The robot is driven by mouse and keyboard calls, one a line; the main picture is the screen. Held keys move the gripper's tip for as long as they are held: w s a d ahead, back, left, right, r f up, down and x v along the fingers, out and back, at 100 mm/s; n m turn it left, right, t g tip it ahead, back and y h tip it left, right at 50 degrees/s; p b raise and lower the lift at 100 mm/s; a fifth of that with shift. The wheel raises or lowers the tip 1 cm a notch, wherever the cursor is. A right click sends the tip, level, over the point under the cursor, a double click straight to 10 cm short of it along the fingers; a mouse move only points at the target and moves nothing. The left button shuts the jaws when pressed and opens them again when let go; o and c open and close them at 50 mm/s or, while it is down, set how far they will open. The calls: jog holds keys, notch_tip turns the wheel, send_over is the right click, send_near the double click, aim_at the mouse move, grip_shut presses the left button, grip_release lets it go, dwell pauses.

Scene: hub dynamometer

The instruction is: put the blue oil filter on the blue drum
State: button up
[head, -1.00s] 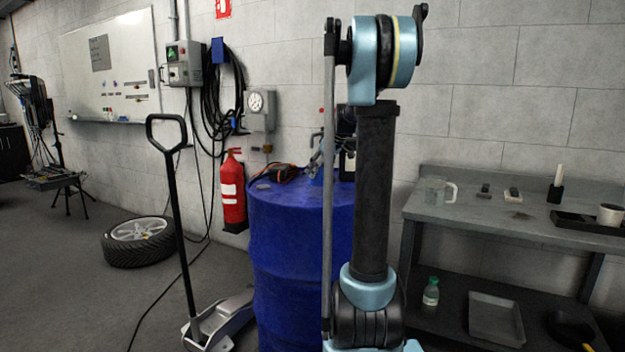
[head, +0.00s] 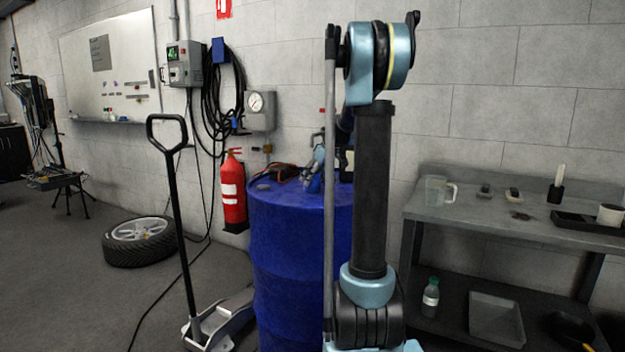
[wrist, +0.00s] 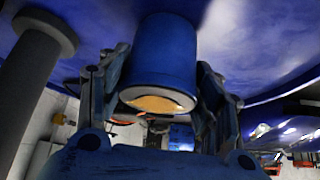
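The blue oil filter (wrist: 158,62) is a blue cylinder between the fingers of my gripper (wrist: 163,85) in the wrist view. Its tan end faces the camera. The fingers lie against both sides of it. Its other end is against or very near the blue surface of the drum (wrist: 245,35); I cannot tell if they touch. In the head view the blue drum (head: 290,255) stands at the centre, partly hidden by my arm. My gripper (head: 316,172) is low over the back of the drum's top, and the filter is hard to make out there.
A red and dark item (head: 278,172) lies on the drum's top at the back left. A grey workbench (head: 480,215) is at the right.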

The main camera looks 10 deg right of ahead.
jog(key=shift+o, duration=1.4)
jog(key=v, duration=1.2)
jog(key=s+a+f+m+g+h, duration=0.1)
jog(key=s+f+m, duration=0.1)
jog(key=s+f, duration=0.7)
jog(key=s+a+f+m+h, duration=0.1)
jog(key=s+f, duration=0.8)
jog(key=s, duration=1)
jog(key=s+a+f+m+g+h, duration=0.1)
jog(key=s+f+m, duration=0.4)
jog(key=s, duration=0.9)
notch_tip(320, 180, down, 4)
jog(key=shift+s+r+g+h, duration=0.1)
jog(key=shift+s+g+h, duration=0.2)
jog(key=shift+h, duration=0.5)
